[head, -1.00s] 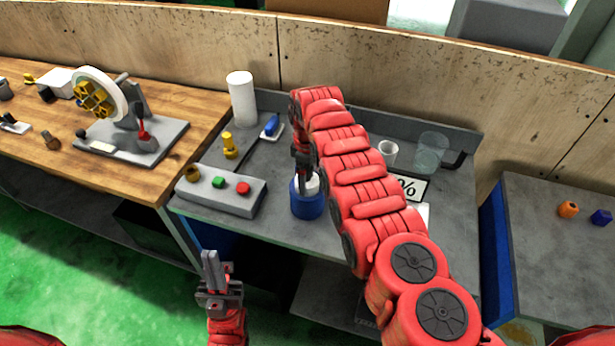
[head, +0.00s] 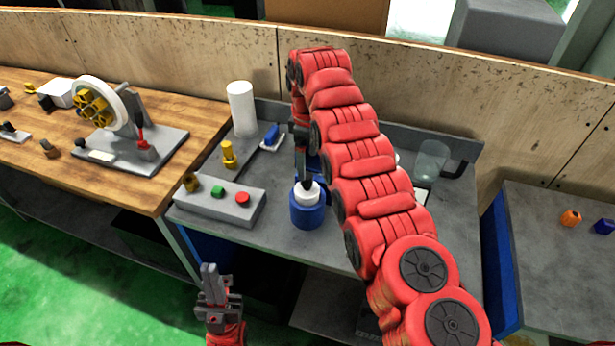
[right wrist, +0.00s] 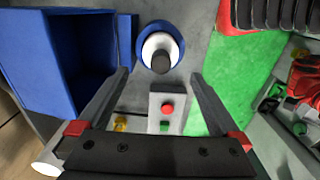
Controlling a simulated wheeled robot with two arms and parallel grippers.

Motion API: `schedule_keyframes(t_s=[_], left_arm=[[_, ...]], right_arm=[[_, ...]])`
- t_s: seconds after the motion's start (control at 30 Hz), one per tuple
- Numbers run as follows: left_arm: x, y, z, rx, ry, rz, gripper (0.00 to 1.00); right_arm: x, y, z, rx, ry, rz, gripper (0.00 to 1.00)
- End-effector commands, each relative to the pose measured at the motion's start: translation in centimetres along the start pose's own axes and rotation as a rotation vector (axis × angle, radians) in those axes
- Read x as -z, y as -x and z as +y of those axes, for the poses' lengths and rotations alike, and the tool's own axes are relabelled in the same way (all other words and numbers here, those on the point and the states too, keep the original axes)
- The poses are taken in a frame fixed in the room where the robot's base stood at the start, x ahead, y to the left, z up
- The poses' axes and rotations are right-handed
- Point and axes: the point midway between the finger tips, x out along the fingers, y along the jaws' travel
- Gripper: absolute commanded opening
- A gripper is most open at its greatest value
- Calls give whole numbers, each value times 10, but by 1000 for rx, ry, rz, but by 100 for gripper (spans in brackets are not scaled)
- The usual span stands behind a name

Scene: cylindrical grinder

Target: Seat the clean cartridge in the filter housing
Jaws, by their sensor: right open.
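The white cartridge (head: 309,198) with a dark centre stands upright in the blue filter housing (head: 307,216) on the grey bench. Its white top shows above the blue rim; how deep it sits is hidden. In the right wrist view the cartridge (right wrist: 149,45) appears inside the blue ring of the housing (right wrist: 144,62). My right gripper (head: 304,180) is just above the cartridge. Its fingers (right wrist: 160,76) are spread and empty. My left gripper (head: 217,285) hangs in front of the bench, away from the housing; its jaw gap is unclear.
A grey button box (head: 222,204) stands left of the housing. A white roll (head: 241,106), a yellow part (head: 228,154) and a blue-handled item (head: 270,135) are behind it. A clear beaker (head: 431,160) stands right, partly behind my arm. A blue bin (right wrist: 75,60) shows in the wrist view.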

Motion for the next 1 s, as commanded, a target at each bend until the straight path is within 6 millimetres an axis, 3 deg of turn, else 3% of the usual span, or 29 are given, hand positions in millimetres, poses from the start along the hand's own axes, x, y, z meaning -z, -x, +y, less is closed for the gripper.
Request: schedule_keyframes(t_s=[0.2, 0.73, 1.0], left_arm=[[0, 3, 0, 0, 0, 0, 0], [0, 1, 0, 0, 0, 1, 0], [8, -45, -2, 0, 0, 1, 0]], right_arm=[[0, 19, 0, -1, 0, 1, 100], [0, 22, -1, -1, 0, 0, 100], [0, 68, -1, -1, 0, 0, 100]])
